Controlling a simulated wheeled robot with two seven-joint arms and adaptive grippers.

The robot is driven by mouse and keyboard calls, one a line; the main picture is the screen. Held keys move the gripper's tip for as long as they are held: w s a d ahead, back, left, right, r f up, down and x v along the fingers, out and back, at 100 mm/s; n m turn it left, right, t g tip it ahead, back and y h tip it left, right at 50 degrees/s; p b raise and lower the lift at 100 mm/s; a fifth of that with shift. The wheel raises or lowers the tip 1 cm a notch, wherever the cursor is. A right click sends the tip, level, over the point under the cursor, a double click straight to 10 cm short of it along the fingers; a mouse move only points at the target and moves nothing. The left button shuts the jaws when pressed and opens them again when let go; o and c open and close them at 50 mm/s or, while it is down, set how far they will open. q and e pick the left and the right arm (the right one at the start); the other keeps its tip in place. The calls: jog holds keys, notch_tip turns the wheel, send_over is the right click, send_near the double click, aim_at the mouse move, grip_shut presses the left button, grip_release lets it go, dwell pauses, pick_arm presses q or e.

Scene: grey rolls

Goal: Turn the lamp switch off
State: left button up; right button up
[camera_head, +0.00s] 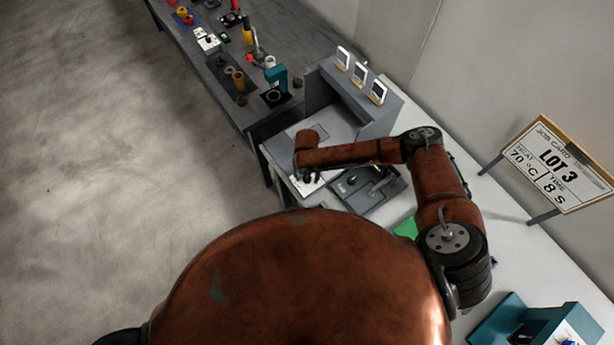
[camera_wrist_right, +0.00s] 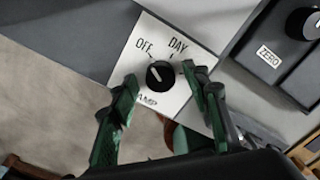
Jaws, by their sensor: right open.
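The lamp switch is a black round knob (camera_wrist_right: 160,74) on a white plate (camera_wrist_right: 188,48) marked OFF and DAY, with a partly hidden label ending in AMP. A pale mark shows on the knob's upper-left side, roughly towards OFF. My right gripper (camera_wrist_right: 159,78) is open, its two green fingers on either side of the knob. I cannot tell whether they touch it. The right finger covers part of the plate. In the head view my right gripper (camera_head: 307,176) is over the white plate (camera_head: 304,186) at the bench's near edge. My left gripper is out of view.
A dark grey device (camera_head: 372,190) with a knob sits beside the plate; in the wrist view its label reads ZERO (camera_wrist_right: 268,57). A grey raised shelf (camera_head: 345,92) holds several white cards. A job card sign (camera_head: 560,165) stands right. A teal box (camera_head: 535,325) is at lower right.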

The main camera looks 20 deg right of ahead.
aim_at(307, 178)
notch_tip(307, 178, up, 12)
dwell(0.6)
jog(key=shift+d, duration=0.1)
dwell(0.4)
